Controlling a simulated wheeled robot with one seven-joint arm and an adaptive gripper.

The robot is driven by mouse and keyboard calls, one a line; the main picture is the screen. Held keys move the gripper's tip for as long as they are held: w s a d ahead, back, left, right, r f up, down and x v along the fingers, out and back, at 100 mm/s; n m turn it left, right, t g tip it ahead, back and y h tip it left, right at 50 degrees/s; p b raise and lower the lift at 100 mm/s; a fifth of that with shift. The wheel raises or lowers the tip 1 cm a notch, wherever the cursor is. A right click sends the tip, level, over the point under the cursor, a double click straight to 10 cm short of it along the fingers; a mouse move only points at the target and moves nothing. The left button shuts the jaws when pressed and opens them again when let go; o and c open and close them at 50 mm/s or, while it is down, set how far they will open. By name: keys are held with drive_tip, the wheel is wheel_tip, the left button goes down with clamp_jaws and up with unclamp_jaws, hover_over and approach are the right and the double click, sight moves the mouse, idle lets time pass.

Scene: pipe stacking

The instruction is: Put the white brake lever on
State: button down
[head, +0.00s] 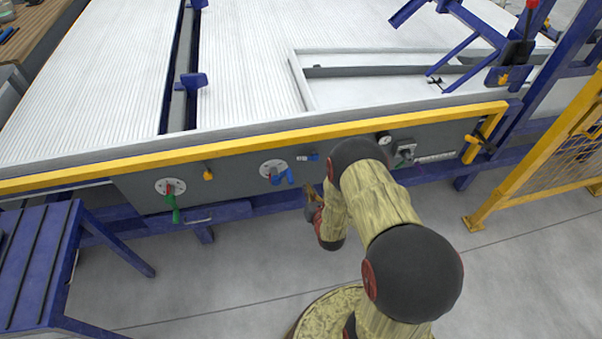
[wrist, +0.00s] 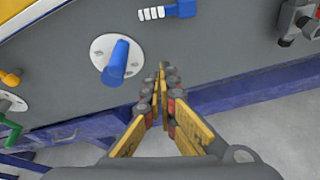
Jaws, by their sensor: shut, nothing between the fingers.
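I cannot make out a lever that is clearly white. A grey panel carries two round white plates. One plate (head: 273,168) has a blue lever (head: 284,177); the wrist view shows this blue lever (wrist: 117,62) at left of centre. The other plate (head: 170,186) has a green lever (head: 174,209), whose edge shows at far left in the wrist view (wrist: 12,131). A white round fitting (head: 384,138) and a grey fitting (head: 404,153) sit further right, partly behind my arm. My gripper (wrist: 163,78) is shut and empty, right of the blue lever; it also shows in the head view (head: 313,202).
A yellow rail (head: 250,138) runs above the panel. A small yellow knob (head: 208,174) and a blue-and-white fitting (head: 308,157) are on the panel. A blue beam (head: 250,206) runs below it. A yellow mesh fence (head: 565,140) stands right. The floor in front is open.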

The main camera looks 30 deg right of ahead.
sight(308, 158)
drive_tip(key=w+d+r+n+b, duration=0.1)
drive_tip(key=w+d+b, duration=0.1)
drive_tip(key=w+b, duration=0.3)
drive_tip(key=shift+w+d, duration=0.35)
drive_tip(key=shift+w, duration=1.75)
drive_tip(key=shift+r, duration=0.15)
drive_tip(key=shift+s, duration=0.1)
